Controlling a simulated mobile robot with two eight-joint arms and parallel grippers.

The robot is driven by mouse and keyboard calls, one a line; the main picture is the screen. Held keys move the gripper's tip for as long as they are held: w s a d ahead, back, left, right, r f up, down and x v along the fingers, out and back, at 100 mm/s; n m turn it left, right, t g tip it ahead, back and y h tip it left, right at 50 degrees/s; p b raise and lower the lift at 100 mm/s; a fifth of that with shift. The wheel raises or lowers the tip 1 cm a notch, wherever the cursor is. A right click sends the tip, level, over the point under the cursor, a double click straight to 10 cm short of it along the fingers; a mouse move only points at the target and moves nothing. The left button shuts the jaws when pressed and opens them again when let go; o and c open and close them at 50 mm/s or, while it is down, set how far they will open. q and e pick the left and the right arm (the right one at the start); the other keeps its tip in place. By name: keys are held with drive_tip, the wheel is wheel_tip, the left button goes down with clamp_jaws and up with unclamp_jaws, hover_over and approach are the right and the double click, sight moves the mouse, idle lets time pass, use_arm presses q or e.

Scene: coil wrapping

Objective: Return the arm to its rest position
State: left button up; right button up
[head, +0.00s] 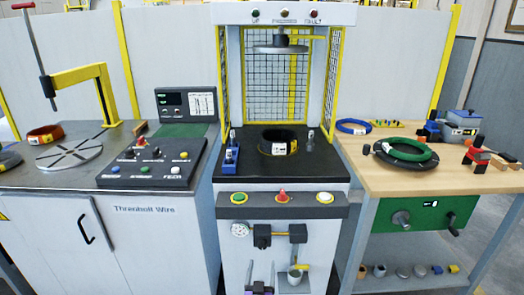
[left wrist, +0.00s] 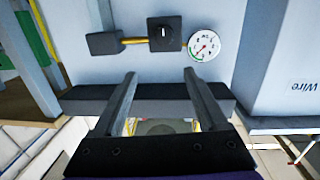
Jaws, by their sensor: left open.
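My left gripper (head: 261,268) shows at the bottom of the head view, low in front of the press cabinet (head: 236,262). In the left wrist view the two dark fingers of this gripper (left wrist: 159,76) stand wide apart with nothing between them. They point toward the cabinet front, near the black valve block (left wrist: 165,33) and the round gauge (left wrist: 203,44). Whether they touch the cabinet cannot be told. My right gripper is in neither view.
A black coil (head: 279,143) with a white label lies on the press bed under the raised press plate (head: 280,48). Buttons line the press front ledge (head: 258,198). A wire bench (head: 50,176) stands left, a wooden bench (head: 375,178) with coils right. A cup (head: 295,277) sits low beside the gripper.

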use_arm(q)
drive_tip(key=s+a+r+m+g+h, duration=0.2)
drive_tip(key=s+a+r+g, duration=0.3)
drive_tip(key=s+r, duration=0.4)
drive_tip(key=s+a+f+n+g+y, duration=0.1)
drive_tip(key=s+a+f+g, duration=0.2)
drive_tip(key=s, duration=0.7)
drive_tip(key=s+a+f+n+g+y, duration=0.15)
drive_tip(key=s+a, duration=0.35)
drive_tip(key=s, duration=0.5)
drive_tip(key=s+a+f+g+y, duration=0.1)
drive_tip(key=s+a+g, duration=0.35)
drive_tip(key=s, duration=0.65)
wheel_tip(320, 180, up, 25)
drive_tip(key=w+t+p, duration=0.1)
drive_tip(key=t+p, duration=0.1)
drive_tip(key=p, duration=2)
drive_tip(key=shift+w+r, duration=0.2)
drive_tip(key=shift+w, duration=0.1)
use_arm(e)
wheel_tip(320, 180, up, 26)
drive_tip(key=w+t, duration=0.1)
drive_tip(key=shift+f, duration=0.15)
